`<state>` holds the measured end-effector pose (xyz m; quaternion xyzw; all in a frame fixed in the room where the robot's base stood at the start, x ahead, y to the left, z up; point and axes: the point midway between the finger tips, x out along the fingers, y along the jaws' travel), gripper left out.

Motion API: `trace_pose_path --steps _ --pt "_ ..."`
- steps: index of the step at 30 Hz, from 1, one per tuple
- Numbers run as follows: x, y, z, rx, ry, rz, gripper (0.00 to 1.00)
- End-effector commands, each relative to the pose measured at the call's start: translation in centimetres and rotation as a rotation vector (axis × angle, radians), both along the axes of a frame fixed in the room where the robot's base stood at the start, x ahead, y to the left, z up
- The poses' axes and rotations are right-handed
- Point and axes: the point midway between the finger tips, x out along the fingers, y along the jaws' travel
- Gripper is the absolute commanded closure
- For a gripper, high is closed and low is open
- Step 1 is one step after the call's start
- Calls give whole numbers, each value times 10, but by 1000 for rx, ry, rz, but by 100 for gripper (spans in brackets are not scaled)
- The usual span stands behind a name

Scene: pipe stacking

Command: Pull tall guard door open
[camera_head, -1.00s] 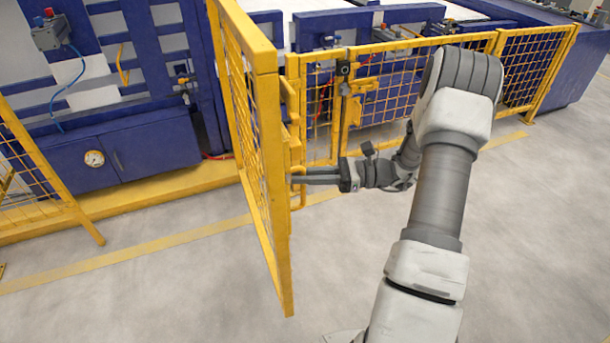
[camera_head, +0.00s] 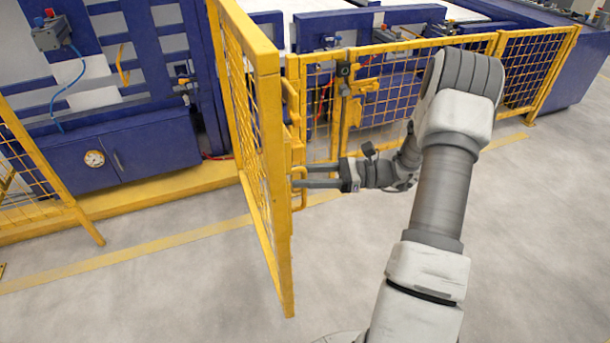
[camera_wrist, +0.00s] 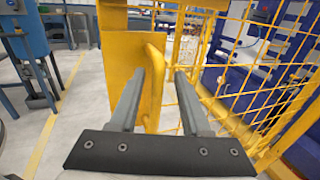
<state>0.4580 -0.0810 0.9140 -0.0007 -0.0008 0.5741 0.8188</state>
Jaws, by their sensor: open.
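The tall yellow guard door (camera_head: 268,140) stands swung out from the fence line towards me, seen nearly edge-on in the head view. Its yellow loop handle (camera_head: 301,190) is on the right-hand side of the door. My gripper (camera_head: 298,177) is open at the handle, with its two fingers apart. In the wrist view, the handle (camera_wrist: 153,85) lies between the open fingertips (camera_wrist: 161,73), and the door's mesh (camera_wrist: 255,60) fills the right side. I cannot tell whether either finger touches the handle.
A low yellow mesh fence (camera_head: 420,85) with a latch runs behind my arm to the right. Another fence panel (camera_head: 35,175) stands at the left. A blue machine (camera_head: 125,150) stands behind the opening. The grey floor (camera_head: 150,290) in front is clear.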

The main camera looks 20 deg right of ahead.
Motion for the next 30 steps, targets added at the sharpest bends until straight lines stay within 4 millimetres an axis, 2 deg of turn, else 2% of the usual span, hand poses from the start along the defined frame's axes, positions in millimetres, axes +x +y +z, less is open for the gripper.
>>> trace_pose_path --steps 5,8,11,24,30 --pt "-1 -3 0 0 1 0 53" --pt "-5 -13 0 0 1 -1 53" --pt "-11 -31 0 0 1 -3 53" --pt "-47 -130 -1 -1 0 -3 53" --pt "-56 -156 0 0 -1 -1 53"
